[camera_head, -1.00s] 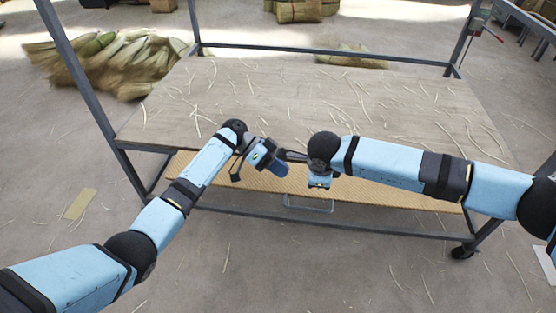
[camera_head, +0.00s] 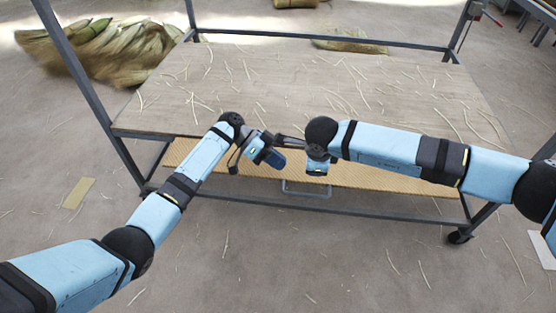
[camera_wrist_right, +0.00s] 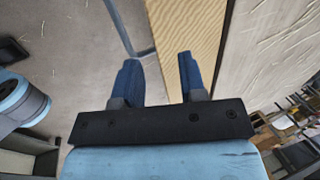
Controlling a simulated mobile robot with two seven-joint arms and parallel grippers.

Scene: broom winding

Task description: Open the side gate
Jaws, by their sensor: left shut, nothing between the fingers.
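A metal-framed work table (camera_head: 330,85) stands in front of me, and no part of it shows clearly as an opened gate. A tan woven panel (camera_head: 380,187) runs below the near edge of its top; I cannot tell if it is the side gate or a shelf. A thin metal loop (camera_head: 305,192) hangs under this panel. My left gripper (camera_head: 275,159) is shut and empty in front of the table's near edge. My right gripper (camera_wrist_right: 158,75) is open in the right wrist view, with the woven panel (camera_wrist_right: 185,35) just beyond its fingers and nothing between them.
Loose straw lies on the tabletop and the floor. A large straw pile (camera_head: 110,50) is at the back left. The frame's left post (camera_head: 85,90) rises beside my left arm. A caster (camera_head: 458,237) is at the near right. The floor in front is mostly clear.

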